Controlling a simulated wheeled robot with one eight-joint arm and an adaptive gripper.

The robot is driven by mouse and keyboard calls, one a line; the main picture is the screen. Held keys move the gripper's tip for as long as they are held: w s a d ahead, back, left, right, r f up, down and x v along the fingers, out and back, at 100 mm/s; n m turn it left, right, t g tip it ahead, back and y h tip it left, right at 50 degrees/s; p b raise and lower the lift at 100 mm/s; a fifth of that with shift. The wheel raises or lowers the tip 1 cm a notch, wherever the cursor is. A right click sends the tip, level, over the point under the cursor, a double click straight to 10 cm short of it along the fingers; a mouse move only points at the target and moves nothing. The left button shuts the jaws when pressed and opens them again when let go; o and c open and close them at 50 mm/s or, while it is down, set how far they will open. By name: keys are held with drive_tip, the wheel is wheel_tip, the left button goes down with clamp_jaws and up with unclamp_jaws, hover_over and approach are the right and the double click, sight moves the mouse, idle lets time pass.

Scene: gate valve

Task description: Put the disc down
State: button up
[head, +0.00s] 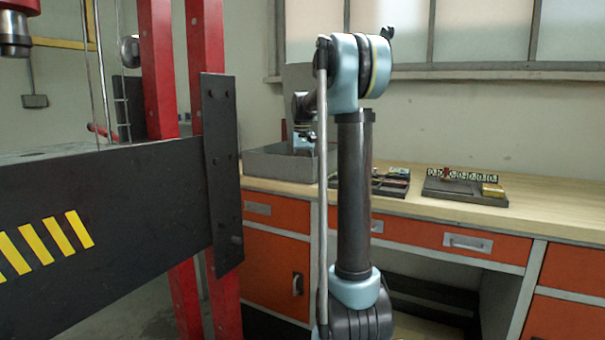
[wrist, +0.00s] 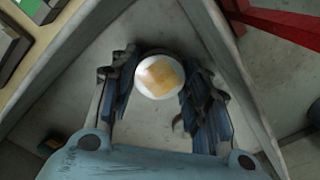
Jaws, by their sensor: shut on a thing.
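The disc (wrist: 159,77) is round and white with a yellow-orange square on its face. It sits between the blue-padded fingers of my gripper (wrist: 160,72), which is shut on it. The gripper is over the inside of a grey open box (head: 270,166) on the workbench. The box's pale floor (wrist: 150,25) and slanting walls show around the disc in the wrist view. I cannot tell whether the disc touches the floor. In the head view the box wall and my arm hide the disc and the fingertips.
On the bench (head: 555,205), dark trays of small parts (head: 465,190) stand to the right. A black beam with yellow stripes (head: 110,220) fills the left.

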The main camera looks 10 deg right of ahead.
drive_tip(key=shift+f, duration=0.1)
drive_tip(key=o, duration=1.3)
wheel_tip(320, 180, up, 12)
drive_tip(key=shift+r, duration=0.1)
drive_tip(key=shift+s+d, duration=0.1)
